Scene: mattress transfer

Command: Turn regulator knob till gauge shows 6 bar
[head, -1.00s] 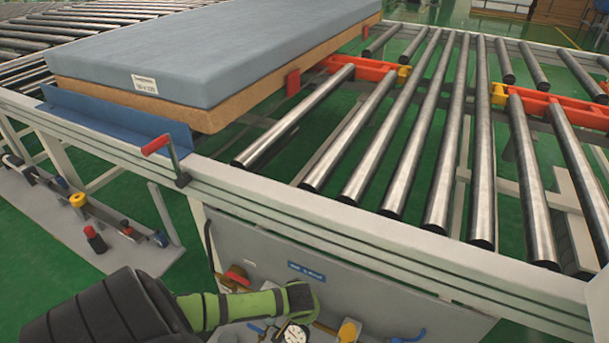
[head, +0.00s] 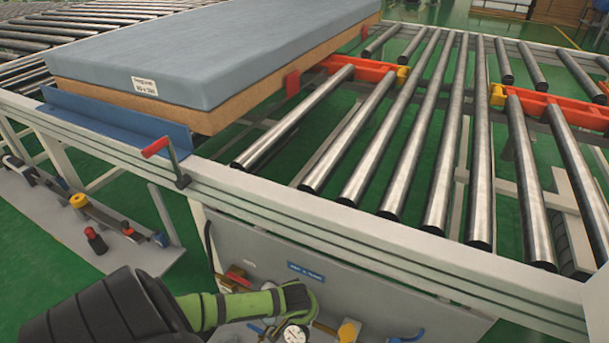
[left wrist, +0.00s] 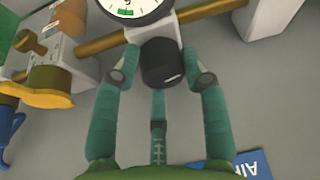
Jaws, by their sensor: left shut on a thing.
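In the left wrist view, my left gripper (left wrist: 161,85) is shut on the black regulator knob (left wrist: 160,66), with a finger on each side of it. The knob sits on a light block on a brass pipe (left wrist: 205,11). The round white gauge (left wrist: 130,8) is beside the knob at the top edge, partly cut off; a green band shows, but I cannot read its needle. In the head view the gauge (head: 295,334) is at the bottom edge, too small to read, and my left arm hides the knob. My right gripper is not in view.
A grey panel (head: 360,290) under the conveyor rail carries the fittings. A yellow handle (left wrist: 38,95) and a blue part (left wrist: 8,125) are left of the knob in the wrist view. A mattress (head: 200,50) lies above, and a red-handled lever (head: 156,147) stands on the rail.

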